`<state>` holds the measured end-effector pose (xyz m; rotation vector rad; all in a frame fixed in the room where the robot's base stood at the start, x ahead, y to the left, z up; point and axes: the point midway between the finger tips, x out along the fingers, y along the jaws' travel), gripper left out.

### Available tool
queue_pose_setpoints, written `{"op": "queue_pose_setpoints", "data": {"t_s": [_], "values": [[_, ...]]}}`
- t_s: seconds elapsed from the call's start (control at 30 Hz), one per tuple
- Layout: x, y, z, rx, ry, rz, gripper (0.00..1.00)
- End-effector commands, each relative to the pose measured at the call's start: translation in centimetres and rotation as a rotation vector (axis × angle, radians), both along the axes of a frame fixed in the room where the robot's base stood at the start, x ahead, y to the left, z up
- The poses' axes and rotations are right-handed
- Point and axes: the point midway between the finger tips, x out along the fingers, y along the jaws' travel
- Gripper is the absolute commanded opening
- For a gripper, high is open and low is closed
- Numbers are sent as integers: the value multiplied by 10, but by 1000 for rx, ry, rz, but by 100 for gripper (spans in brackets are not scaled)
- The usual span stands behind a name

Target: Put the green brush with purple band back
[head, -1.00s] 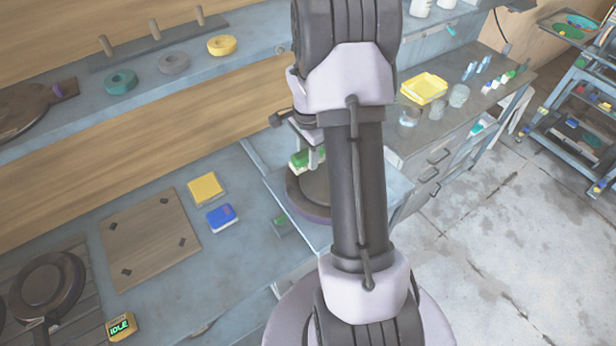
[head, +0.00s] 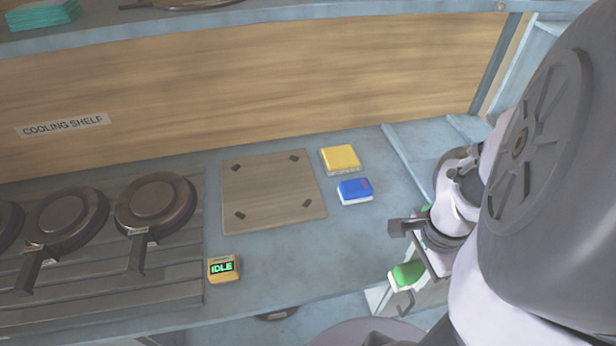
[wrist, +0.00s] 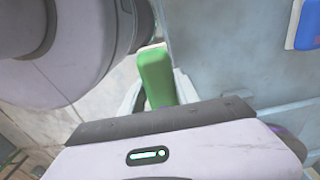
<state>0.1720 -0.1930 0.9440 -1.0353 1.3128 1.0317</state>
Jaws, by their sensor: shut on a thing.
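The green brush (head: 408,274) is held by my gripper (head: 424,264) at the right of the head view. Its pale underside shows below the green top. In the wrist view the green brush (wrist: 156,76) sticks out past the gripper's dark edge. My gripper is shut on the brush, which is near the bench's front edge. A blue brush-like block (head: 354,190) with a white base and a yellow block (head: 340,158) lie side by side on the bench, left of my gripper.
A wooden board (head: 272,192) with dark corner marks lies left of the blocks. A small box reading IDLE (head: 224,268) stands at the front. Several round dark pans (head: 155,205) sit on the slatted rack at left. Bare bench shows in front of the blue block.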

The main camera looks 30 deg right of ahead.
Motion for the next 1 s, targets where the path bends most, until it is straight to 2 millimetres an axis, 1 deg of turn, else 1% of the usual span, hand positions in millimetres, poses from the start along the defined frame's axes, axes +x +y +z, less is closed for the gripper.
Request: {"op": "queue_pose_setpoints", "data": {"t_s": [0.03,0.1,0.2,0.33,0.4,0.5,0.6,0.77,0.8,0.9,0.93,1.0], "values": [[4,1,13,6,6,6,0],[12,0,17,8,6,7,0],[22,2,17,8,6,5,0],[67,-2,-1,0,-2,8,0],[90,-3,-7,-1,-2,8,0],[119,-4,-10,0,-2,4,0],[140,-5,-11,0,-2,2,0],[159,-6,-12,0,-1,3,0],[157,-6,-23,0,1,1,0],[156,-6,-46,1,2,-1,0],[156,-6,-49,1,2,-1,0],[156,-6,-48,0,0,0,0]]}}
